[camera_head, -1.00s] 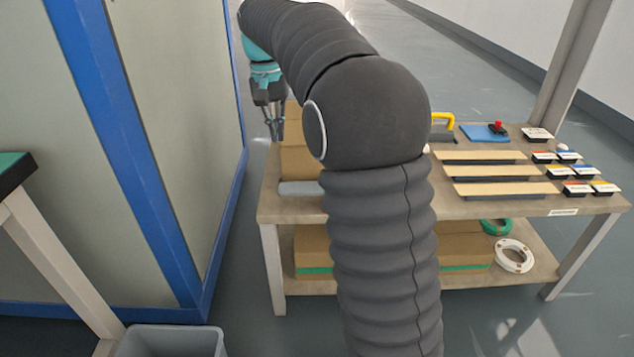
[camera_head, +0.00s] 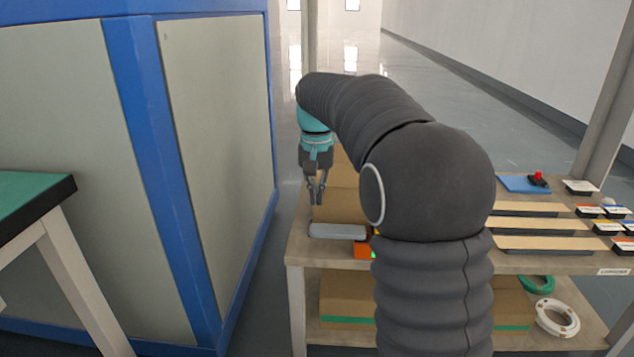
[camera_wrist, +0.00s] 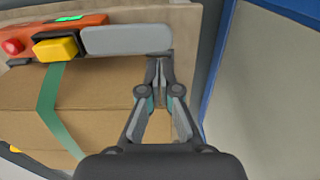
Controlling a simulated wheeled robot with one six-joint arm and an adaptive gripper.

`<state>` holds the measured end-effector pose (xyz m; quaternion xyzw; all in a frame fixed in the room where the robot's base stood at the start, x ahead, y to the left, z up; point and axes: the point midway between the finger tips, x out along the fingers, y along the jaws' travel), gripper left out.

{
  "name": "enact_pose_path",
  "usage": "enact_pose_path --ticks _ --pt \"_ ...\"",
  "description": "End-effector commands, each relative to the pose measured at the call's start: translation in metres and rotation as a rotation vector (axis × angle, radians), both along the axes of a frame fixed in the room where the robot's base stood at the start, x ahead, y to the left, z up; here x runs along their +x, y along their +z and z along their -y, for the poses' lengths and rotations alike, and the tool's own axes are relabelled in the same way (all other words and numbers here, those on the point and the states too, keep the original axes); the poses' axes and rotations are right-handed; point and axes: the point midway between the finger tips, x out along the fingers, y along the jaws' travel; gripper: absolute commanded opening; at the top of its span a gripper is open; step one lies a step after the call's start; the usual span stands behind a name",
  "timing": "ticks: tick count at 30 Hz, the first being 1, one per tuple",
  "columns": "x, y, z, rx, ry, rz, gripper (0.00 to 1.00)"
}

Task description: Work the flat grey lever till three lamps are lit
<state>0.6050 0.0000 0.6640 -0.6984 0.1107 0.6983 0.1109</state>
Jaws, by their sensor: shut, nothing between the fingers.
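The flat grey lever (camera_head: 338,231) is a rounded grey bar lying at the near left of the workbench, beside a small orange box (camera_head: 362,250) with a green lit patch. In the wrist view the lever (camera_wrist: 127,39) runs to the right from a yellow block (camera_wrist: 55,49) next to the orange box (camera_wrist: 78,25). My gripper (camera_head: 317,199) points down, shut and empty, behind and above the lever. In the wrist view my gripper (camera_wrist: 158,72) has its fingertips close to the lever's right end; contact is not clear. One green patch (camera_wrist: 68,18) is lit; separate lamps cannot be made out.
A cardboard box (camera_head: 340,204) with green tape stands beside the lever. A red round button (camera_wrist: 12,49) is on the orange box. A blue-framed cabinet (camera_head: 190,130) stands close on the left. Trays (camera_head: 545,227) lie on the bench at right, partly behind my arm.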

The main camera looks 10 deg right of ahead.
Motion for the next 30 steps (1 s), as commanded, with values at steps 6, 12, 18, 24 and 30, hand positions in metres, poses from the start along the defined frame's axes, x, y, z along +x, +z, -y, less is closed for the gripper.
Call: enact_pose_path --ticks 6,12,18,24,30 --pt "-0.001 -0.041 0.000 0.000 0.000 -0.002 0.00" --pt "0.000 -0.061 0.000 0.000 0.001 -0.001 0.00" --pt "0.000 -0.067 0.000 0.000 0.001 0.000 0.00" --pt "0.000 -0.067 0.000 0.000 0.001 0.000 0.00" --pt "0.000 -0.069 -0.003 -0.033 0.004 -0.016 0.00"
